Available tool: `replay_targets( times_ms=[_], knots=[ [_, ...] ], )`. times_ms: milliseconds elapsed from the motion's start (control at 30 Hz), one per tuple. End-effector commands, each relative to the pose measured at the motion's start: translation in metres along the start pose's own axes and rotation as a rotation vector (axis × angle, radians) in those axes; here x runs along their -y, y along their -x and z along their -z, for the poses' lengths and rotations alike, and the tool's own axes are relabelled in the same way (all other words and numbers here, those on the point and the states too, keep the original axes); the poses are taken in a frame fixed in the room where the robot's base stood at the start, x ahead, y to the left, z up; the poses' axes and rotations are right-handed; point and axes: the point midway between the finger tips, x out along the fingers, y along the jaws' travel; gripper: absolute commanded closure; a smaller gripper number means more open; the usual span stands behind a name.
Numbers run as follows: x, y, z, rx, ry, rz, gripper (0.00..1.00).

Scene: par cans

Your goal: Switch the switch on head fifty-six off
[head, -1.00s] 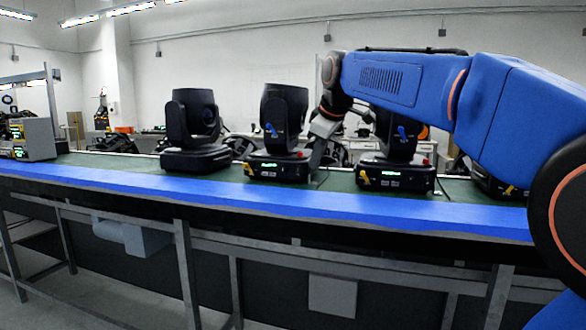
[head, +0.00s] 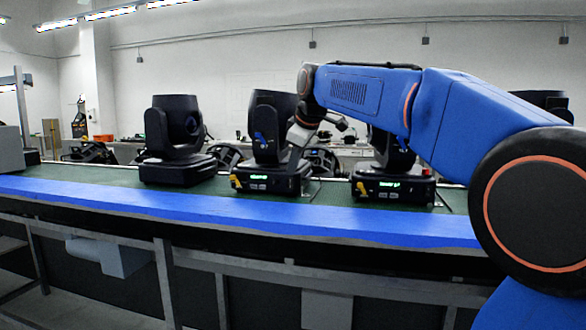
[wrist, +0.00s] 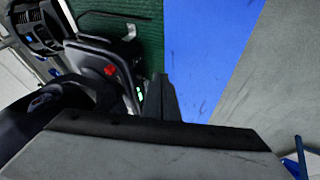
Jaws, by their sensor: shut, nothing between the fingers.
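Black moving heads stand in a row on the green bench top: a left one (head: 178,130), a middle one (head: 268,125) and a right one (head: 392,188), partly covered by my arm. The middle and right bases show lit green displays; I cannot read a head number. My gripper (head: 294,164) is shut and points down in front of the right part of the middle head's base. In the wrist view my gripper (wrist: 162,98) is beside a base with a red switch (wrist: 109,70) and a small green display (wrist: 140,95). The fingertips look apart from that switch.
The bench's blue front edge (head: 200,205) runs across in front of the heads. A grey box (head: 10,148) stands at the far left. More dark fixtures stand behind the bench. The bench top between the left and middle heads is clear.

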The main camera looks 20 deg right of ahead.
Motion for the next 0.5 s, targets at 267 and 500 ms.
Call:
replay_targets(
  times_ms=[267, 500],
  knots=[
    [0.001, -0.050, -0.001, 0.003, 0.000, 0.003, 1.00],
    [-0.006, -0.087, -0.001, 0.002, -0.001, 0.001, 1.00]
  ],
)
